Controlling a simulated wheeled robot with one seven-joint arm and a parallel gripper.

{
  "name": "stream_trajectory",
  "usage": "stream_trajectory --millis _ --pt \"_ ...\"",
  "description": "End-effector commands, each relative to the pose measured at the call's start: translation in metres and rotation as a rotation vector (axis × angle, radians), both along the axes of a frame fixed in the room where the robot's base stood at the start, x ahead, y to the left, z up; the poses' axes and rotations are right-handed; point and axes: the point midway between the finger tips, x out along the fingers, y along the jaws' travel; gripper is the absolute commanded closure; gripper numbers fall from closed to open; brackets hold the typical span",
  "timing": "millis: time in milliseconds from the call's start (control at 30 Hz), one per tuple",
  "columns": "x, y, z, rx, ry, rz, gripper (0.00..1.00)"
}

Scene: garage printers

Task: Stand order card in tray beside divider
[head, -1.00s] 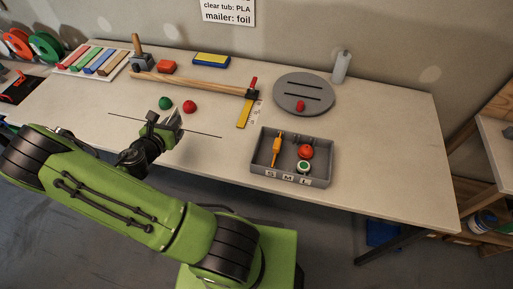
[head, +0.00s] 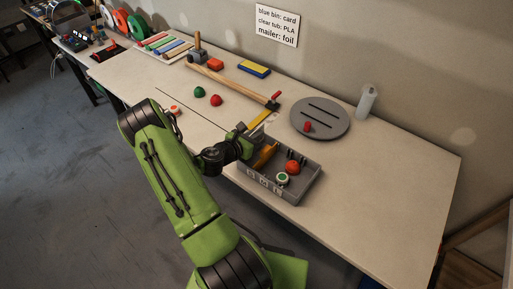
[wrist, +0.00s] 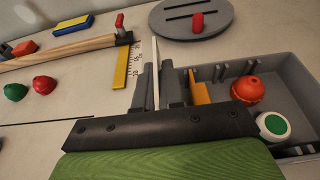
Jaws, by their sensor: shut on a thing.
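The grey tray (head: 311,187), lettered S, M and L on its front, sits near the table's front edge. My gripper (head: 254,135) is at the tray's left end. In the wrist view its fingers are shut on a thin white card (wrist: 155,72), seen edge-on and upright. The card's lower part is hidden. I cannot tell whether it is over the tray.
A grey slotted disc (head: 320,119) with a red piece lies behind the tray, near a white bottle (head: 366,103). A yellow ruler (head: 260,118) and long wooden bar (head: 240,82) lie behind my gripper. Green (head: 199,92) and red (head: 215,100) pieces lie left. The table right of the tray is clear.

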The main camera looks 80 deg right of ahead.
Motion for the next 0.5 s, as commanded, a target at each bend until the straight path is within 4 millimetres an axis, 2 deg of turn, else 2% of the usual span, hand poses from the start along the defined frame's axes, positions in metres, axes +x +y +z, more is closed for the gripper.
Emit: stream_trajectory --millis 100,200,500 --pt "-0.001 0.000 -0.026 0.002 0.003 -0.001 1.00" --pt "-0.001 0.000 -0.036 0.000 0.001 -0.001 1.00" --pt "0.000 0.000 -0.038 -0.001 0.000 0.000 1.00"
